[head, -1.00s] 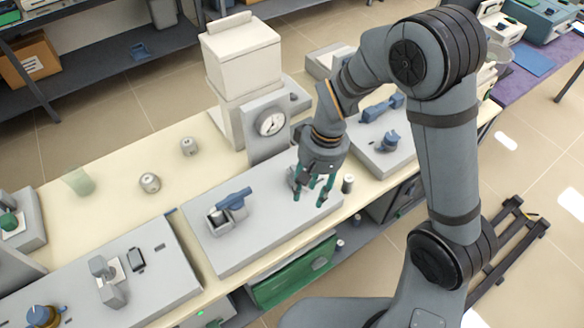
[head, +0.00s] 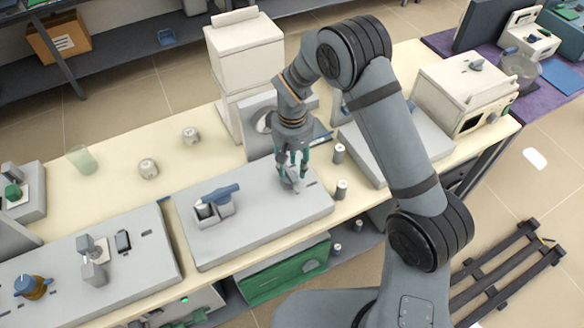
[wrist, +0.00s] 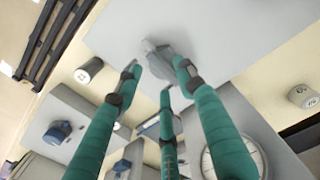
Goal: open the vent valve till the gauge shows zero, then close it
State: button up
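The grey panel box (head: 250,225) on the bench carries a valve with a blue lever (head: 221,195) and, to its right, a small grey handle (head: 291,183). I cannot tell which is the vent valve. My gripper (head: 291,168) points down over the grey handle. In the wrist view, its three teal fingers (wrist: 160,72) stand apart around the grey handle (wrist: 163,62), and contact is not clear. The round white gauge (head: 264,121) is partly hidden behind my arm. Its face also shows in the wrist view (wrist: 226,160), but the reading is not legible.
A tall white unit (head: 243,60) stands behind the gauge. Two small weights (head: 341,189) (head: 338,153) stand close right of the panel box. Another grey box (head: 420,135) and a white furnace (head: 465,90) are farther right. The bench at left holds a glass beaker (head: 82,159).

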aim_at(290, 176)
jog(key=shift+f, duration=1.25)
jog(key=shift+c, duration=1)
jog(key=c, duration=0.7)
grip_shut()
